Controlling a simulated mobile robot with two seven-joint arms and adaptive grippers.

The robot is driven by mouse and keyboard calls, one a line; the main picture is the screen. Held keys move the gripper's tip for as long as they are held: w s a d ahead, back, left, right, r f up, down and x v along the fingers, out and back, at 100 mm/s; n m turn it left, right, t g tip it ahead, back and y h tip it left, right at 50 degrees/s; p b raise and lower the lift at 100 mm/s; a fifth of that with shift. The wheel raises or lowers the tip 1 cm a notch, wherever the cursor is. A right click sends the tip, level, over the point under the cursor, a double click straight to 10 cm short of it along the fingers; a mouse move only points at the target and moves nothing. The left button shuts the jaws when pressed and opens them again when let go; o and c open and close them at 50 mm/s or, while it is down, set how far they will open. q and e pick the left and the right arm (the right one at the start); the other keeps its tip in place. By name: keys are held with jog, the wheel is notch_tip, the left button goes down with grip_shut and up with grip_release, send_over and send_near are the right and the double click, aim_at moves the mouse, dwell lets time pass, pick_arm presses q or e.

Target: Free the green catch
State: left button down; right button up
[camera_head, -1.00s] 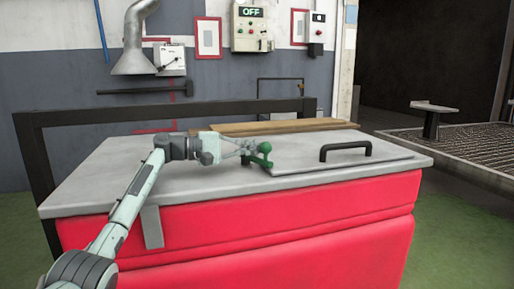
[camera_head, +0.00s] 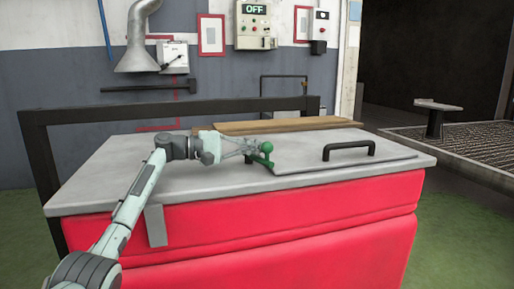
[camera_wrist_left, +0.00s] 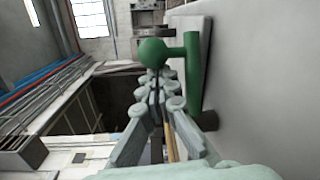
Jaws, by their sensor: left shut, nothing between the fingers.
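The green catch (camera_head: 263,158) sits on the grey top of the red cabinet, at the left edge of the raised lid plate (camera_head: 310,165). It has a round knob and a short bar. My left gripper (camera_head: 250,150) reaches in from the left and is shut with nothing between its fingers. Its fingertips are right at the catch. In the left wrist view the green knob (camera_wrist_left: 153,52) stands just beyond the shut fingertips (camera_wrist_left: 155,82), and the green bar (camera_wrist_left: 194,75) runs along their right. I cannot tell whether they touch. My right gripper is not in view.
A black handle (camera_head: 348,149) stands on the lid plate, right of the catch. A wooden plank (camera_head: 285,125) lies along the back of the top. A dark frame (camera_head: 90,116) rises behind the cabinet.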

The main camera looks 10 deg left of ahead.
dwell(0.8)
pick_arm(q)
jog(key=v, duration=1.2)
jog(key=shift+f, duration=0.1)
